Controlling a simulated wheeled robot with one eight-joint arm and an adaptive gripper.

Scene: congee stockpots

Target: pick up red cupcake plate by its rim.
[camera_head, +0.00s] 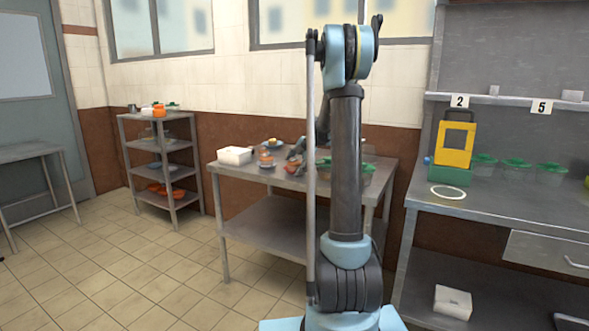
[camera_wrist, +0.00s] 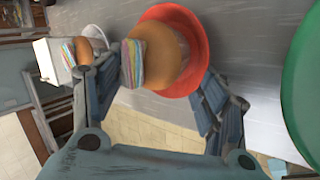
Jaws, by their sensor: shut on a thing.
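The red cupcake plate (camera_wrist: 196,28) shows in the wrist view as a round red dish with a raised rim. An orange-brown cupcake (camera_wrist: 163,55) with a striped, many-coloured wrapper sits in it. My gripper (camera_wrist: 158,76) has one finger on each side of the plate's near part and is shut on it. The exact contact at the rim is partly hidden by the fingers and cupcake. In the head view my gripper (camera_head: 297,155) is small, over the middle steel table, with the red plate (camera_head: 290,169) just below it. I cannot tell whether the plate touches the table.
The steel table (camera_head: 240,176) also holds a white box (camera_head: 234,155) and another cupcake (camera_head: 265,160) to the left. Green-lidded containers (camera_head: 368,168) stand close on the right; a large green round thing (camera_wrist: 305,85) fills the wrist view's right edge. Tiled floor is clear in front.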

